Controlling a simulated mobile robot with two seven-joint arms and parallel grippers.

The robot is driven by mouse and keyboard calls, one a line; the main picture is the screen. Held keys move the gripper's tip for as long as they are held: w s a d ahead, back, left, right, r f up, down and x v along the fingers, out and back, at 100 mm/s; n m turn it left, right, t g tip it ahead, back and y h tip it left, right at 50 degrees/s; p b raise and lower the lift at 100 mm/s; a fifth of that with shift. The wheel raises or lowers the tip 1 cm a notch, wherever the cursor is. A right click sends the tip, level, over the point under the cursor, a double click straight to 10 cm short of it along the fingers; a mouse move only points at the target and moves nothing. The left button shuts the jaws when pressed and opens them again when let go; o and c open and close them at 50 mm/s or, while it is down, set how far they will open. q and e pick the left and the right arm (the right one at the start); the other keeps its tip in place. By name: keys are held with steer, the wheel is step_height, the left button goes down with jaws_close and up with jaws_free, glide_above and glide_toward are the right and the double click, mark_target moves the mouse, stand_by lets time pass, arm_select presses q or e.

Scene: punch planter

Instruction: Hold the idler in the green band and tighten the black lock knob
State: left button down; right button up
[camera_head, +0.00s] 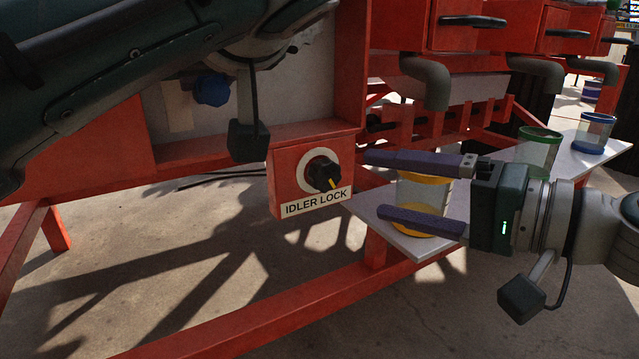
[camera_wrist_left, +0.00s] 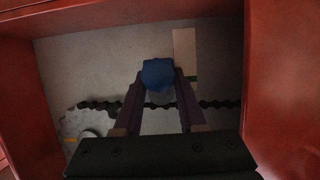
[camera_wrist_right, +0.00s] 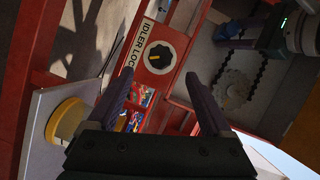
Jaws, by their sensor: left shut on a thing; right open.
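The black lock knob (camera_head: 325,175) with a yellow pointer line sits on a red panel labelled IDLER LOCK (camera_head: 316,202). My right gripper (camera_head: 374,185) is open and empty, just right of the knob with its fingers pointing at it. In the right wrist view the knob (camera_wrist_right: 160,56) lies ahead, between the lines of the fingers. My left gripper (camera_wrist_left: 160,88) is shut on a blue knob (camera_wrist_left: 158,72) inside the red-framed box. The blue knob also shows in the head view (camera_head: 212,89), where my left arm hides the fingers.
A dark chain (camera_wrist_left: 215,103) runs across the box's grey back plate. A yellow-rimmed clear jar (camera_head: 425,190) stands on the pale shelf (camera_head: 500,180) behind my right fingers. Green-rimmed (camera_head: 537,152) and blue-rimmed (camera_head: 594,132) jars stand further along. A red beam (camera_head: 270,320) crosses below.

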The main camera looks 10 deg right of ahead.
steer(key=shift+v, duration=1.95)
steer(key=shift+r, duration=0.1)
steer(key=v, duration=1.2)
steer(key=n+h, duration=0.6)
steer(key=n, duration=0.4)
glide_toward(329, 176)
steer(key=x, duration=0.9)
steer(key=shift+w+a, duration=0.1)
steer(key=shift+w, duration=0.1)
